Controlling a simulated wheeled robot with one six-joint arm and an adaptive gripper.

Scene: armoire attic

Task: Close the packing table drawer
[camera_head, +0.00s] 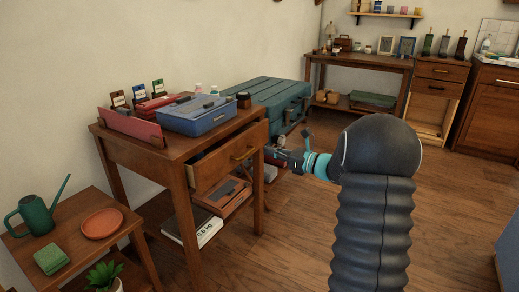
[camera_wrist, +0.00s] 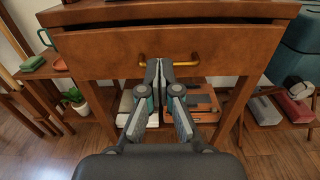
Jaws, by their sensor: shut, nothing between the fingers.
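The packing table (camera_head: 140,152) is a brown wooden table against the left wall. Its drawer (camera_head: 208,173) stands partly open, with a dark gap above its front. In the wrist view the drawer front (camera_wrist: 100,52) faces me, with the brass handle (camera_wrist: 186,63) across its middle. My gripper (camera_head: 269,152) is just to the right of the drawer front in the head view. In the wrist view my gripper (camera_wrist: 160,68) is shut and empty, its fingertips overlapping the handle's middle. I cannot tell whether they touch the handle or the drawer front.
A blue case (camera_head: 196,115) lies on the tabletop. Boxes lie on the shelf below the drawer. A side table (camera_head: 75,232) with a green watering can (camera_head: 36,218) stands at the left front. A large teal trunk (camera_head: 275,100) is behind. Open wooden floor lies to the right.

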